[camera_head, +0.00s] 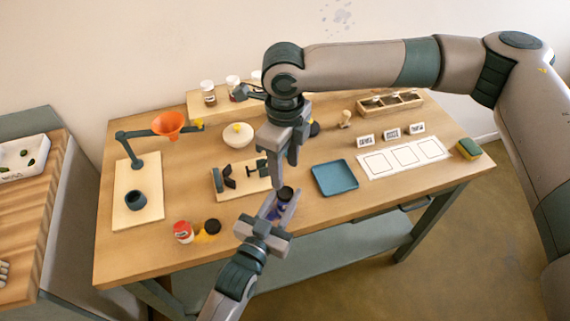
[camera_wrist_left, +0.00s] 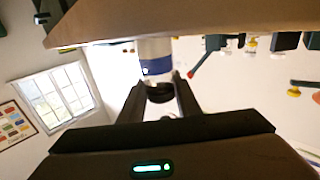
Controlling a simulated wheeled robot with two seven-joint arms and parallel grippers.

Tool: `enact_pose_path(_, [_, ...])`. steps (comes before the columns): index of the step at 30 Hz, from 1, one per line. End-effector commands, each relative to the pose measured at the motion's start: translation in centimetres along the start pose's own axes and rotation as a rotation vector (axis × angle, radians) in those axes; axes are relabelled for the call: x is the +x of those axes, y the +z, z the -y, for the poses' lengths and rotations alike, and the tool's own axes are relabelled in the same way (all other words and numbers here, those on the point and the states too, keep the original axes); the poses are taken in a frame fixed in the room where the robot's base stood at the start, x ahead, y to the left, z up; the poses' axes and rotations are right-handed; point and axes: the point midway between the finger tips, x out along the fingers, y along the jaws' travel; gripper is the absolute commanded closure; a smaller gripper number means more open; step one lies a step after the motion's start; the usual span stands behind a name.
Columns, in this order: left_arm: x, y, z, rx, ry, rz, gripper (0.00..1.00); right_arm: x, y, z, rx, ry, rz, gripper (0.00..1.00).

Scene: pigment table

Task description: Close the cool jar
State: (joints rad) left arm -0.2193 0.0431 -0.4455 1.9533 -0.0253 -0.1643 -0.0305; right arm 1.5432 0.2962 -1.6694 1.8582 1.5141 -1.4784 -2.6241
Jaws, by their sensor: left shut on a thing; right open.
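My right gripper (camera_head: 286,166) is open, pointing down just above the lid.
A red-banded jar (camera_head: 182,232) and a yellow item with a black top (camera_head: 208,231) are at the front left. A blue tray (camera_head: 335,178) is right of the grippers. A wooden board with dark fixtures (camera_head: 232,191) and a white bowl (camera_head: 238,136) are behind.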

Motion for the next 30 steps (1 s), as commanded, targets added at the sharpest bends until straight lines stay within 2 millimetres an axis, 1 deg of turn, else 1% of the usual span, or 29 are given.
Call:
enact_pose_path(1, [-0.1, 0.8, -0.1, -0.002, 0.002, 0.017, 1.00, 0.0, 0.0, 0.0, -0.020, 0.000, 0.000, 0.53])
enact_pose_path(6, [-0.2, 0.8, -0.1, -0.001, 0.002, 0.017, 1.00, 0.0, 0.0, 0.0, -0.054, 0.000, 0.001, 0.53])
enact_pose_path(14, [-0.2, 0.8, -0.1, -0.001, 0.002, 0.017, 1.00, 0.0, 0.0, 0.0, -0.052, 0.000, 0.000, 0.53])
enact_pose_path(19, [-0.2, 0.8, -0.1, -0.001, 0.002, 0.018, 1.00, 0.5, 0.0, 0.0, -0.052, 0.000, 0.000, 0.53])
enact_pose_path(23, [-0.2, 0.8, -0.1, -0.001, 0.002, 0.018, 1.00, 1.4, -0.1, 0.0, -0.051, 0.001, -0.001, 0.53])
enact_pose_path(30, [-0.2, 0.8, -0.1, 0.000, 0.002, 0.018, 1.00, 4.3, -0.1, -0.1, -0.051, 0.001, -0.002, 0.53])
